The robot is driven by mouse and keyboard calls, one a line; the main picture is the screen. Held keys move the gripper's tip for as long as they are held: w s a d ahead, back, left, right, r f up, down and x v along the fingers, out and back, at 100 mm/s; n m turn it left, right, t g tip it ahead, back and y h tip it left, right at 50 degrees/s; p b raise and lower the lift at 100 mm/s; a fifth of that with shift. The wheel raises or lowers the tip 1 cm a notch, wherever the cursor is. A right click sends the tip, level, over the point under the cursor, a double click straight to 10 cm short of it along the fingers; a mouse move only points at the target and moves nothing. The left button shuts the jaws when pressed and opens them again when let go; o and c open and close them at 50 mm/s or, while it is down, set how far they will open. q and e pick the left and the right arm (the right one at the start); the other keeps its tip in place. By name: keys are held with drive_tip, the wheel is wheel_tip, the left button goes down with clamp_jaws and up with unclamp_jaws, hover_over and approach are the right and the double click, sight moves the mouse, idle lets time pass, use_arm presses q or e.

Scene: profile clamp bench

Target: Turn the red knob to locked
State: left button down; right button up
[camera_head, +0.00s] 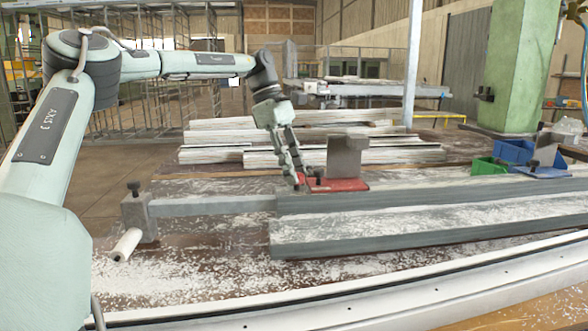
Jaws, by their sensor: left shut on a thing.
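My left gripper (303,181) reaches down from the upper left to the clamp on the grey profile. Its fingers are shut on a small red part, which I take to be the red knob (300,178); the fingers hide most of it. Right beside it lies a flat red plate (345,185) under an upright grey block (346,157). A small black knob (318,178) stands close to the fingertips. I cannot read any locked or unlocked mark. My right gripper is not in view.
Long grey profiles (400,232) lie on the bench among white shavings. A clamp bar (210,206) with a white handle (127,244) extends left. Stacked boards (345,157) lie behind.

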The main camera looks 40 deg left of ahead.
use_arm(q)
drive_tip(key=shift+m+g, duration=0.3)
drive_tip(key=shift+m, duration=0.6)
drive_tip(key=c, duration=1.2)
unclamp_jaws()
drive_tip(key=shift+o, duration=0.2)
drive_tip(key=v, duration=1.2)
drive_tip(key=shift+w, duration=0.15)
